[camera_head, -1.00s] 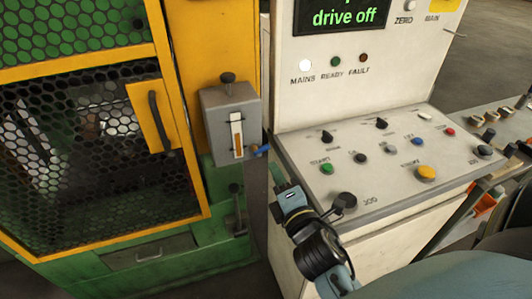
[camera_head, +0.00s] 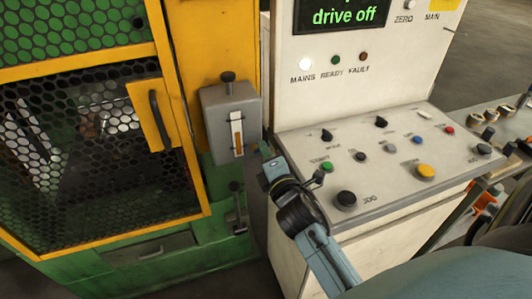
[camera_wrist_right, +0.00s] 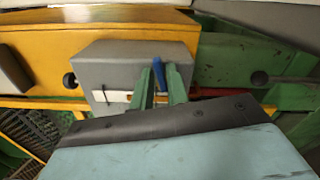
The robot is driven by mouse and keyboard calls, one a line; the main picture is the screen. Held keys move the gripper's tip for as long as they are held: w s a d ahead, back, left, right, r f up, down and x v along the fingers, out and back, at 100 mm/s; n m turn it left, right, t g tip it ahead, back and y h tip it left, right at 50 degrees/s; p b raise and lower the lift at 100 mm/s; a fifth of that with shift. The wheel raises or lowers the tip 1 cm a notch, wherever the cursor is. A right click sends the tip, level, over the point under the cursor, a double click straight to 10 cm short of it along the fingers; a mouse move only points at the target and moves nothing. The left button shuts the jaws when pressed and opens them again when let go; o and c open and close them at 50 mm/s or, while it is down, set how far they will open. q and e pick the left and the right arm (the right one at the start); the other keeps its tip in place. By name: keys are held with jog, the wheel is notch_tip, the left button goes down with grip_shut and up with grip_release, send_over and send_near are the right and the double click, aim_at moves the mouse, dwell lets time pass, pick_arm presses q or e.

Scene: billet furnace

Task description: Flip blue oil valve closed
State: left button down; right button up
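The blue oil valve lever (camera_wrist_right: 158,75) shows in the right wrist view, sticking out beside a grey box with a white gauge. The grey box (camera_head: 217,108) is on the yellow and green machine in the head view, where the lever is hidden by my gripper. My right gripper (camera_head: 263,152) is at the box's lower right side. In the right wrist view its two green fingers (camera_wrist_right: 162,80) stand apart with the blue lever between their tips. Whether they touch it is not clear. My left gripper is in neither view.
A white control desk (camera_head: 300,220) with several knobs and buttons stands right beside my right forearm. Its screen (camera_head: 345,14) reads "drive off". A mesh door with a yellow handle plate (camera_head: 148,110) is left of the box. A black-knobbed lever (camera_head: 236,205) is below the box.

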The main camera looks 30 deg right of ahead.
grip_shut()
jog(key=m, duration=0.3)
jog(key=shift+f+p, duration=0.3)
jog(key=shift+p, duration=0.1)
jog(key=shift+o, duration=2)
grip_release()
jog(key=shift+s, duration=0.1)
